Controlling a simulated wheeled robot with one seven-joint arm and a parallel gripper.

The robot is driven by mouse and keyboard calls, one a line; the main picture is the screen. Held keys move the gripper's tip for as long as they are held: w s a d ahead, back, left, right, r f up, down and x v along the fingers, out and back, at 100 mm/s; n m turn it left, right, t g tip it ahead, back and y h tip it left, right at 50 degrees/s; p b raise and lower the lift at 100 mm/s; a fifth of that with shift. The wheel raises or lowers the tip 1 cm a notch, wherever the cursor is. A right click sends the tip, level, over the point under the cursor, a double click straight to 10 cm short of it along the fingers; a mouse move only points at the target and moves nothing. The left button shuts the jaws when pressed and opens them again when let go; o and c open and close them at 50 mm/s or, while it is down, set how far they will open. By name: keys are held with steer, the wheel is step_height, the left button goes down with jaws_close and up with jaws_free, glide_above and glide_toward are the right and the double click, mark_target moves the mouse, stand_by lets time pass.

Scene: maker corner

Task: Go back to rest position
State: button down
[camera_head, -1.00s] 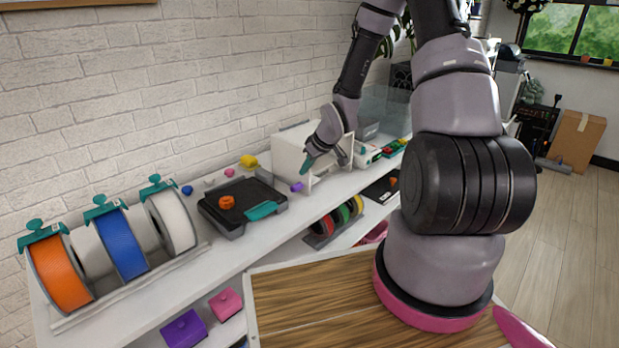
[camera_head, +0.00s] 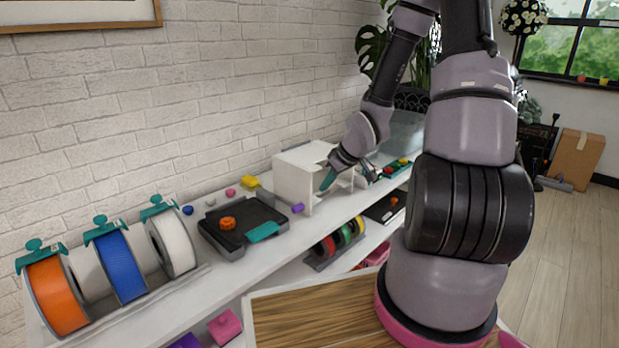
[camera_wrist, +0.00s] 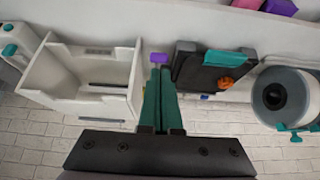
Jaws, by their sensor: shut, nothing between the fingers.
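My gripper (camera_head: 328,180) hangs over the white bench, in front of a white open-fronted box. In the wrist view its two teal fingers (camera_wrist: 158,98) lie together, shut with nothing between them. My arm reaches in from the right of the head view and bends down to the gripper. The white box (camera_head: 292,178) stands on the bench against the brick wall; it also shows at the left of the wrist view (camera_wrist: 125,75). A small purple piece (camera_head: 297,208) lies beside the box.
A black tray (camera_head: 275,215) with an orange knob (camera_head: 228,223) sits left of the box. Spools in orange (camera_head: 58,298), blue (camera_head: 121,268) and white (camera_head: 175,245) stand further left. Several small coloured pieces lie along the wall. A lower shelf (camera_head: 290,268) holds more spools.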

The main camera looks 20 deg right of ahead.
steer(key=s+d+r+m+h, duration=0.2)
steer(key=r, duration=0.7)
steer(key=s+d+r+m+h, duration=0.2)
steer(key=r+m, duration=0.1)
steer(key=r, duration=0.6)
steer(key=s+a+r+m+y, duration=0.1)
steer(key=s+a+r+m, duration=0.1)
steer(key=s+r, duration=0.5)
steer(key=s+a+r+m+t+y, duration=0.1)
steer(key=s+a+r+m+y, duration=0.1)
steer(key=s+r, duration=0.6)
steer(key=shift+s+a+m+t, duration=0.3)
steer(key=shift+s+a+m, duration=0.1)
steer(key=shift+a+m, duration=0.25)
steer(key=shift+r, duration=0.1)
